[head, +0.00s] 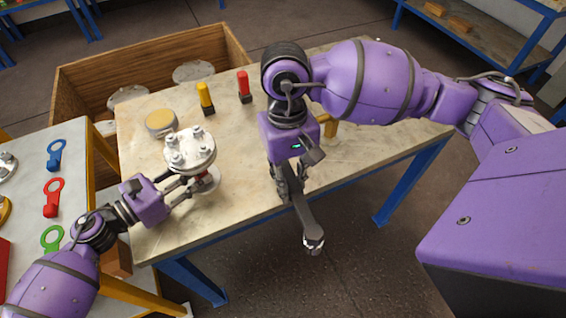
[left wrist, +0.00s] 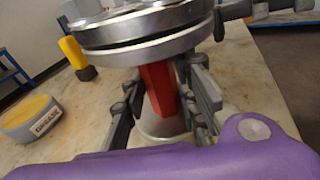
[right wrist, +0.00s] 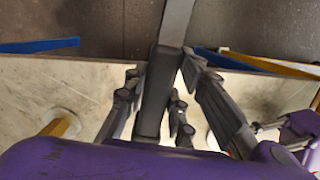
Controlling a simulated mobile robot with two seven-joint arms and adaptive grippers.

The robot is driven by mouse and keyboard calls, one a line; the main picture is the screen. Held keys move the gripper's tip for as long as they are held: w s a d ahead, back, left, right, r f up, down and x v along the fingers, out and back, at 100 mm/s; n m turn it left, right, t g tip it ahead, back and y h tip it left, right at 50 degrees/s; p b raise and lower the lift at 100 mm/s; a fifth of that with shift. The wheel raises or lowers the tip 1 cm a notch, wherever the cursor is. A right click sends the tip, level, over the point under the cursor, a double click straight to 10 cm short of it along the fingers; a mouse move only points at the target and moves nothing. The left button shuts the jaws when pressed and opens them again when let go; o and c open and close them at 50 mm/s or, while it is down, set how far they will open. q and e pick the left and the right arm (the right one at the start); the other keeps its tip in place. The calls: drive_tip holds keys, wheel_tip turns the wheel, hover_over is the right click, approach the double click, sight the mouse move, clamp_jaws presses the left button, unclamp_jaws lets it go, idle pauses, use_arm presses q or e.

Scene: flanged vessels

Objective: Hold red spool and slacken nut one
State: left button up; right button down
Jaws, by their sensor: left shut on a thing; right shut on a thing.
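The red spool (head: 204,178) stands upright on the work table, its red neck below bolted silver flanges (head: 190,148). Bolts and nuts show on the flanges; I cannot tell which is nut one. My left gripper (head: 194,184) is shut around the red neck, which shows between its fingers in the left wrist view (left wrist: 160,88). My right gripper (head: 287,182) is shut on the dark handle of a wrench (head: 304,212). The wrench points down past the table's front edge, its head (head: 314,243) clear of the flanges. The handle also shows in the right wrist view (right wrist: 158,90).
A grease tin (head: 160,122), a yellow-topped piece (head: 205,97) and a red-topped piece (head: 244,88) stand behind the spool. A wooden crate (head: 75,85) is at the back left. Blue, red and green ring tools (head: 53,195) lie on the left table.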

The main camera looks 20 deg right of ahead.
drive_tip(key=w+a+r+m+t, duration=0.1)
drive_tip(key=w+r+m+t, duration=0.1)
drive_tip(key=w+r+m, duration=1.5)
drive_tip(key=shift+w+a+f, duration=0.1)
drive_tip(key=shift+w+f, duration=0.15)
drive_tip(key=shift+f, duration=1.1)
drive_tip(key=shift+w+a+f, duration=0.1)
drive_tip(key=shift+w+f, duration=0.1)
drive_tip(key=shift+f, duration=1.1)
drive_tip(key=shift+f, duration=0.15)
drive_tip(key=shift+f, duration=1.1)
drive_tip(key=shift+w+n, duration=0.1)
drive_tip(key=shift+n, duration=0.2)
